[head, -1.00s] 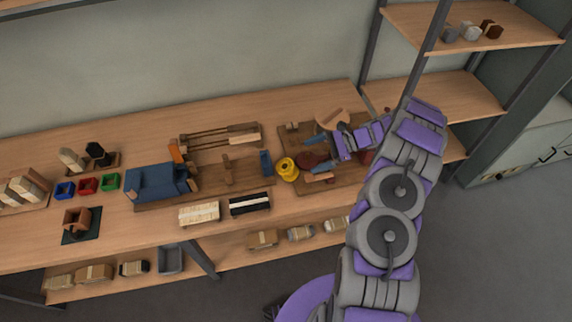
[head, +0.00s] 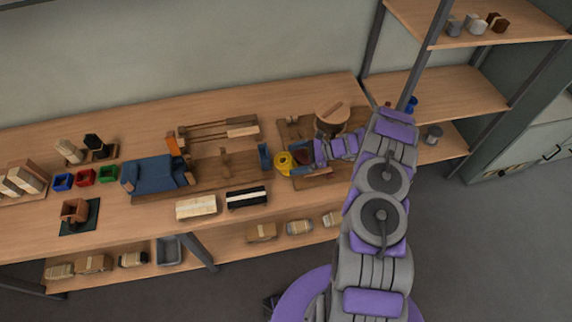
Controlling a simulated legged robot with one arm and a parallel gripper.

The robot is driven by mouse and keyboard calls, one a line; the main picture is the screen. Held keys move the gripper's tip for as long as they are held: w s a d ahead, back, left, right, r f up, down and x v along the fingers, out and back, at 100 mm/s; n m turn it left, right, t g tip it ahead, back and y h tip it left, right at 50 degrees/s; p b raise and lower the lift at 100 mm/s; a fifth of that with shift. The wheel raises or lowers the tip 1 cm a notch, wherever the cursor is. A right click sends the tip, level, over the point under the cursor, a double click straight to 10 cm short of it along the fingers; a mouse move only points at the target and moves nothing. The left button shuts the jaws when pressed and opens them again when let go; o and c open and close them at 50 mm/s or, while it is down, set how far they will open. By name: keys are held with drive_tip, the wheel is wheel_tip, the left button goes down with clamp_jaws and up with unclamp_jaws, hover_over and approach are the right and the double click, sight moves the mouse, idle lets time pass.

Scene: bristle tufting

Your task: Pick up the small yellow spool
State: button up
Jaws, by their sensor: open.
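The small yellow spool (head: 283,163) sits at the left end of a wooden board on the workbench, just right of a blue block. My gripper (head: 298,157) is beside the spool on its right, at the end of my purple and grey arm. The gripper is open. Its fingertips are small in the picture and partly overlap dark red and blue things there, so I cannot tell whether they touch the spool.
A round wooden piece (head: 332,117) stands behind my wrist. A blue clamp machine (head: 155,173) is to the left on the bench. A pale bristle bundle (head: 196,207) and a black one (head: 246,197) lie near the front edge.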

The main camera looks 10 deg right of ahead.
sight(279, 160)
drive_tip(key=shift+w+b+x, duration=0.15)
drive_tip(key=shift+b+x, duration=0.1)
drive_tip(key=shift+x, duration=1.55)
drive_tip(key=shift+w+b+x, duration=0.1)
drive_tip(key=shift+b+x, duration=0.1)
drive_tip(key=shift+x, duration=1.55)
drive_tip(key=shift+d+f, duration=0.15)
drive_tip(key=shift+d, duration=0.1)
drive_tip(key=shift+c, duration=0.8)
drive_tip(key=c, duration=1)
